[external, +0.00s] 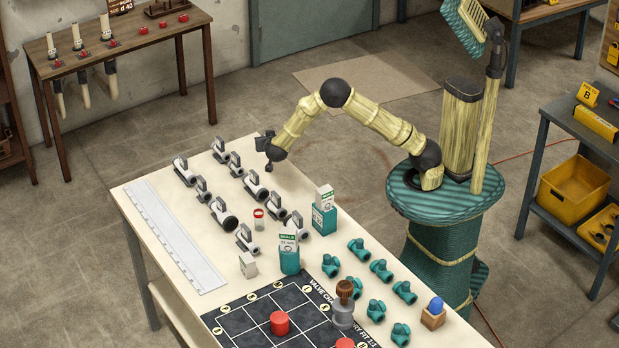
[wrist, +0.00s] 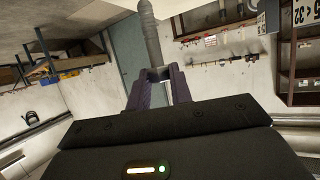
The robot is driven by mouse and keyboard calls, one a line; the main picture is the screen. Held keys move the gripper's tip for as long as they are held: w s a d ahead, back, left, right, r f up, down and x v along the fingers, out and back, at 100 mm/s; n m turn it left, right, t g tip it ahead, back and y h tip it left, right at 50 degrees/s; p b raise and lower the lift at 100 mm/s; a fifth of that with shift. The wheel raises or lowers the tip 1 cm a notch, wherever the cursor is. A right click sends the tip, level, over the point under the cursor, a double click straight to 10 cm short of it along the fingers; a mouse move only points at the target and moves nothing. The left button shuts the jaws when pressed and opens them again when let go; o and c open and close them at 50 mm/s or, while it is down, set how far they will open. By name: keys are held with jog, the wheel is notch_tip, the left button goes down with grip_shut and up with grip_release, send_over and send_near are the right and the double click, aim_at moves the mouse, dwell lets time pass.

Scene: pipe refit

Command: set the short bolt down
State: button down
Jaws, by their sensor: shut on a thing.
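In the wrist view, my gripper (wrist: 160,78) is shut on a grey rod-like piece, the short bolt (wrist: 150,35). Its shaft sticks out beyond the purple-grey fingers and runs off the top edge, so its far end is hidden. In the external view, my gripper (external: 266,143) is near the far end of the white table (external: 160,212), above or just beyond the grey valve pieces. The bolt is too small to make out there. I cannot tell how high the gripper is.
Several grey valve pieces (external: 256,187) stand in rows near the gripper. A long white ruler (external: 172,236) lies along the left edge. Teal fittings (external: 380,269), a teal seals box (external: 289,260) and a dark grid mat (external: 240,325) fill the near part. A bare strip runs beside the ruler.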

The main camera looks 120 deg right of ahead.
jog(key=shift+f, duration=1.45)
jog(key=shift+f, duration=0.15)
jog(key=c, duration=1.3)
grip_release()
jog(key=shift+o, duration=0.2)
jog(key=v, duration=1.2)
